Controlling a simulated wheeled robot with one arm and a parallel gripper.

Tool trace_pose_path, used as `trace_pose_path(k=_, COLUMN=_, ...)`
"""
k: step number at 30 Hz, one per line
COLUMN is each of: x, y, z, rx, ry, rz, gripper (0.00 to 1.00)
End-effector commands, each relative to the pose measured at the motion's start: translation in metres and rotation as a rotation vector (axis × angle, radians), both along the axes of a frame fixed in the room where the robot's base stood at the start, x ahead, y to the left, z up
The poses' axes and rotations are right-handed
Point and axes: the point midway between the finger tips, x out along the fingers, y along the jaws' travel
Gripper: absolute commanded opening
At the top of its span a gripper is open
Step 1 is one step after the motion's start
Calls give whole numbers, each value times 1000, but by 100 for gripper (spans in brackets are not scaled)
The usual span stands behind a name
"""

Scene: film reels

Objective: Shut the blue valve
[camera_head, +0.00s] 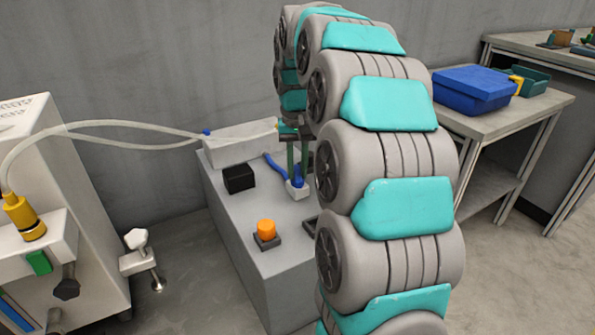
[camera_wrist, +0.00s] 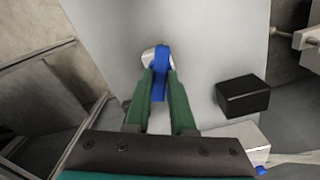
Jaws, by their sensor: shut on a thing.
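The blue valve (camera_head: 274,167) sits on top of the grey cabinet, with a blue lever on a small white body. In the head view the lever slants up to the left from the body. My gripper (camera_head: 297,172) reaches down over the valve, partly hidden by my arm. In the wrist view my gripper (camera_wrist: 160,78) has its green fingers on both sides of the blue lever (camera_wrist: 161,65), shut on it. The white valve body shows just left of the lever there.
The grey cabinet (camera_head: 240,220) also carries a black box (camera_head: 239,178), an orange button (camera_head: 266,229) and a white box (camera_head: 231,148). A clear hose (camera_head: 110,124) runs to a machine at left. A blue bin (camera_head: 474,88) stands on a table at right.

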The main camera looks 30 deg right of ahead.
Motion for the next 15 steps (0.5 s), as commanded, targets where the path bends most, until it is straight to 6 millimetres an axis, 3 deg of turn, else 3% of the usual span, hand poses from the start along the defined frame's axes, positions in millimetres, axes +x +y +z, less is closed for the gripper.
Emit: trace_pose_path(k=15, x=0, y=-1, z=1, rx=-2, ry=-2, rz=-492, gripper=0)
